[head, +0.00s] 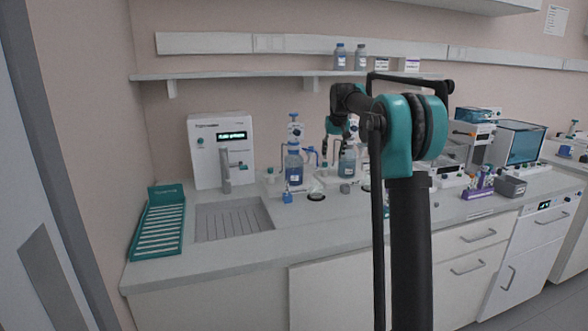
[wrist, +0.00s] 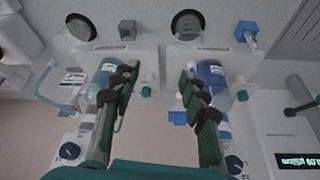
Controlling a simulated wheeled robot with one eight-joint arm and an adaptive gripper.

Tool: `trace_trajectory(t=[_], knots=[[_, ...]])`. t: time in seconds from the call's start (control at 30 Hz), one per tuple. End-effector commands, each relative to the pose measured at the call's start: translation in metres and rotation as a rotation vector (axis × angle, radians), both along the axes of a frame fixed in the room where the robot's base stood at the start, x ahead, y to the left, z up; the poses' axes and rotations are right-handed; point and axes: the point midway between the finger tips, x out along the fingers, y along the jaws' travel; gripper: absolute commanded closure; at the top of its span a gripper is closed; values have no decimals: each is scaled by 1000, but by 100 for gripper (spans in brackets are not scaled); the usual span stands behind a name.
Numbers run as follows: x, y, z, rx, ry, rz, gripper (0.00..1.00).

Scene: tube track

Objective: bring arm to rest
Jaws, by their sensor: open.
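My arm rises in front of the bench in the head view, with its teal joint (head: 398,128) high and its forearm reaching back over the counter. My gripper (head: 325,158) points down near the bottles at the back. In the wrist view my gripper (wrist: 157,75) has its two dark fingers spread apart, with nothing held between them. A blue-capped dispenser bottle (head: 294,168) and a second dispenser bottle (head: 347,164) stand on the counter close to the gripper. In the wrist view the bottles show behind the fingers, which partly cover them; I cannot tell whether anything touches.
A white water unit (head: 221,150) stands behind the sink (head: 232,220), with a teal drying rack (head: 158,225) at left. A wall shelf (head: 240,76) carries small bottles. Instruments and a purple rack (head: 478,189) are at right. The front counter strip is clear.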

Motion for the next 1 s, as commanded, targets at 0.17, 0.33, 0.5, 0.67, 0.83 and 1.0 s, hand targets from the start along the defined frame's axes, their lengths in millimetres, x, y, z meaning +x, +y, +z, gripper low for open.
trace_trajectory(t=[0.17, 0.33, 0.5, 0.67, 0.83, 1.0], knots=[[-16, -2, -7, 0, 1, -3, 56], [-39, -6, -19, 0, 2, -8, 56], [-76, -10, -38, 0, 4, -14, 56], [-134, -17, -70, 1, 7, -22, 56], [-222, -24, -120, 1, 11, -34, 56], [-317, -29, -176, 2, 15, -45, 56]])
